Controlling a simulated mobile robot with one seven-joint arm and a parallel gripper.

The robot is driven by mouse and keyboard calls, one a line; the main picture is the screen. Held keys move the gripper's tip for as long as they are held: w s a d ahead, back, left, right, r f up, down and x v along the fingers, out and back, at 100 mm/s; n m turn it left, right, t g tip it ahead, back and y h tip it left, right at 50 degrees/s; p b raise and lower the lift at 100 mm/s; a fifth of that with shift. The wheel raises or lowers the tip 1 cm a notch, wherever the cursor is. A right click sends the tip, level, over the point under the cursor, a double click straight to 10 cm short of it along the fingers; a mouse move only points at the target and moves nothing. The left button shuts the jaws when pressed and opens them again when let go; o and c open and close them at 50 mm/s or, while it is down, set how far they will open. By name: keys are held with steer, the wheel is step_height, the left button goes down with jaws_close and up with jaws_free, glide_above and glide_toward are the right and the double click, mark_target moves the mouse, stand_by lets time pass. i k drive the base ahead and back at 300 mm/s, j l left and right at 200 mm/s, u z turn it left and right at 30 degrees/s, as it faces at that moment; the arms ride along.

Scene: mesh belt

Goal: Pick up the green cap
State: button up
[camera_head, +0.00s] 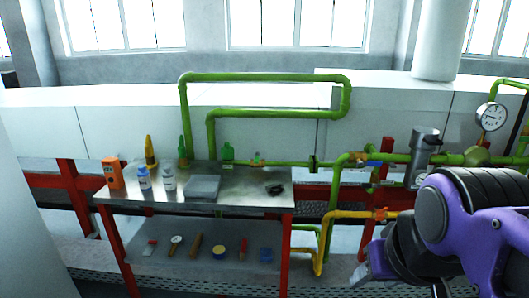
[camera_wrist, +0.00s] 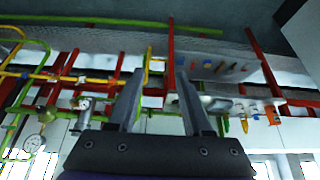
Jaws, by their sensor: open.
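Two small green things stand at the back of the metal table (camera_head: 235,194) in the head view: a tall, pointed one (camera_head: 184,151) and a shorter, squarer one (camera_head: 228,152). I cannot tell which is the green cap. A small green shape (camera_wrist: 226,126) also shows upside down at the right in the wrist view. My gripper (camera_wrist: 160,74) is open, with nothing seen between its fingers. In the head view it is low at the right, beside the table and well apart from the green things; the fingers are only partly visible there.
On the tabletop are an orange device (camera_head: 112,173), a yellow pointed thing (camera_head: 150,152), two white bottles, a grey box (camera_head: 203,187) and a dark item (camera_head: 274,189). Several small items lie on the lower shelf (camera_head: 215,265). Green and yellow pipes (camera_head: 330,215) run between table and arm.

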mark_target(227, 151)
steer(key=i+j+u, duration=0.15)
steer(key=i+j, duration=0.25)
steer(key=j, duration=0.25)
steer(key=i+j+u, duration=0.2)
steer(key=i+j, duration=0.25)
steer(key=j, duration=0.1)
